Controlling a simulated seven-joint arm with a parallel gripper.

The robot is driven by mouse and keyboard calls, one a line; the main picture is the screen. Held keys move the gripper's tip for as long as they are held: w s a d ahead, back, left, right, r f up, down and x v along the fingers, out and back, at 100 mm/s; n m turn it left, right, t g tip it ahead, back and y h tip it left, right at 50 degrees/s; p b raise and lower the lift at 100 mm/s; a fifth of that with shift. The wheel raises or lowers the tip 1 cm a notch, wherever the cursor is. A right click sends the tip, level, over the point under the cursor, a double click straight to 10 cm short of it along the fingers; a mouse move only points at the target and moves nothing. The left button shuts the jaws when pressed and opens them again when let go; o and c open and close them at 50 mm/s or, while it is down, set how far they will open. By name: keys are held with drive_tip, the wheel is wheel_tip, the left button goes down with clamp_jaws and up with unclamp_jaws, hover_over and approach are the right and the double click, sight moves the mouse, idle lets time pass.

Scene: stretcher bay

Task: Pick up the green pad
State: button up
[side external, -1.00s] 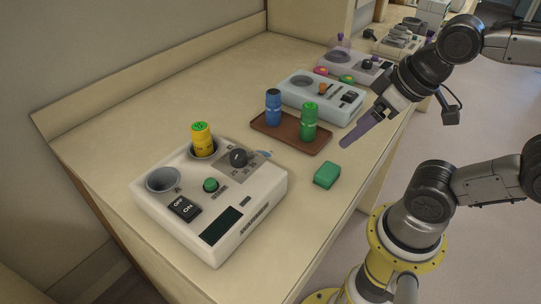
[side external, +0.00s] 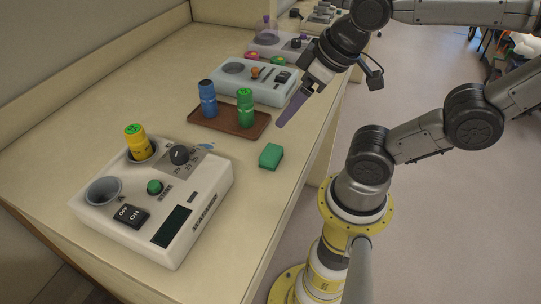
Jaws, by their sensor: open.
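The green pad (side external: 271,156) is a small green block lying flat on the tan counter, near its right edge. It is to the right of the white device and in front of the brown tray. My gripper (side external: 284,122) hangs above and beyond the pad, pointing down and to the left, with purple fingers. It is open and apart from the pad, with nothing seen between its fingers. From this side the fingers overlap, so the gap between them is hidden.
A brown tray (side external: 206,123) holds a blue bottle (side external: 208,98) and a green bottle (side external: 245,107), close to my gripper. A white device (side external: 163,226) with a yellow vial (side external: 137,141) stands at front left. Another device (side external: 233,91) stands behind the tray. Counter around the pad is clear.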

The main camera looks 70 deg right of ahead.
drive_tip(key=shift+o, duration=0.4)
drive_tip(key=n+g, duration=0.6)
drive_tip(key=n, duration=1.2)
hover_over(271, 152)
wheel_tip(271, 152, down, 2)
drive_tip(key=f, duration=0.7)
drive_tip(key=shift+s+d+f, duration=0.2)
drive_tip(key=shift+d+f, duration=0.1)
drive_tip(key=shift+f, duration=0.1)
drive_tip(key=shift+w+a+f, duration=0.1)
drive_tip(key=shift+f, duration=1.4)
drive_tip(key=shift+w+a+f, duration=0.1)
drive_tip(key=shift+f, duration=1.35)
